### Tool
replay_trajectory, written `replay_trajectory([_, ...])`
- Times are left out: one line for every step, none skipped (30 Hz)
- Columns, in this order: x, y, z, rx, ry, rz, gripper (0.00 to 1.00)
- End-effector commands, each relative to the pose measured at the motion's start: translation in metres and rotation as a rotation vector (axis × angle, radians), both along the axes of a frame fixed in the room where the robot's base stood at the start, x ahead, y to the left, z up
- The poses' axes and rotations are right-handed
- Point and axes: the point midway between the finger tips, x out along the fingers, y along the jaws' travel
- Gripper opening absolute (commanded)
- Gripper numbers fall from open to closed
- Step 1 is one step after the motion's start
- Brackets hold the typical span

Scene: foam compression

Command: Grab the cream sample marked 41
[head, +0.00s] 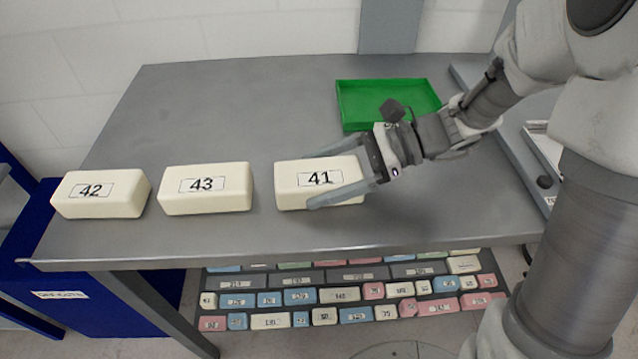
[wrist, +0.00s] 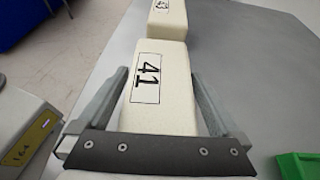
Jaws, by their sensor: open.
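The cream sample marked 41 (head: 303,186) lies on the grey table, rightmost of three cream blocks in a row. It also shows in the wrist view (wrist: 160,90), lengthwise between my gripper's fingers. My gripper (head: 312,178) reaches in from the right, low over the table. Its two fingers are open, one on each long side of the block, with the label facing up between them. In the wrist view a narrow gap shows by the left finger; I cannot tell whether the right finger touches. The block's right end is partly hidden by my gripper in the head view.
Cream blocks marked 43 (head: 206,188) and 42 (head: 100,193) lie to the left on the table (head: 260,110). A green tray (head: 345,104) sits behind my gripper. A shelf below holds several coloured blocks (head: 340,295). A blue bin (head: 60,290) stands at left.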

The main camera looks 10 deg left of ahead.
Motion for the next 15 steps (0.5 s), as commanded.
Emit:
replay_trajectory([-0.0010, 0.0028, -0.0014, 0.000, 0.000, 0.000, 1.00])
replay_trajectory([-0.0012, 0.0035, -0.0015, 0.000, 0.000, 0.000, 1.00])
replay_trajectory([-0.0012, 0.0040, -0.0014, 0.000, 0.000, -0.001, 1.00])
replay_trajectory([-0.0011, 0.0041, -0.0013, 0.000, 0.000, -0.001, 1.00])
replay_trajectory([-0.0010, 0.0040, -0.0011, 0.000, 0.000, -0.001, 1.00])
replay_trajectory([-0.0010, 0.0039, -0.0010, 0.000, 0.000, -0.001, 1.00])
replay_trajectory([-0.0009, 0.0038, -0.0010, 0.000, 0.000, -0.001, 1.00])
replay_trajectory([-0.0009, 0.0037, -0.0010, 0.000, 0.000, -0.001, 1.00])
replay_trajectory([-0.0009, 0.0037, -0.0010, 0.000, 0.000, -0.001, 0.95])
replay_trajectory([-0.0009, 0.0037, -0.0010, 0.000, 0.000, -0.001, 0.89])
replay_trajectory([-0.0009, 0.0036, -0.0010, 0.000, 0.000, -0.001, 0.84])
replay_trajectory([-0.0009, 0.0036, -0.0010, 0.000, 0.000, -0.001, 0.77])
replay_trajectory([-0.0009, 0.0036, -0.0010, 0.000, 0.000, -0.001, 0.71])
replay_trajectory([-0.0008, 0.0035, -0.0010, 0.000, 0.000, -0.001, 0.66])
replay_trajectory([-0.0008, 0.0035, -0.0010, 0.000, 0.000, -0.001, 0.59])
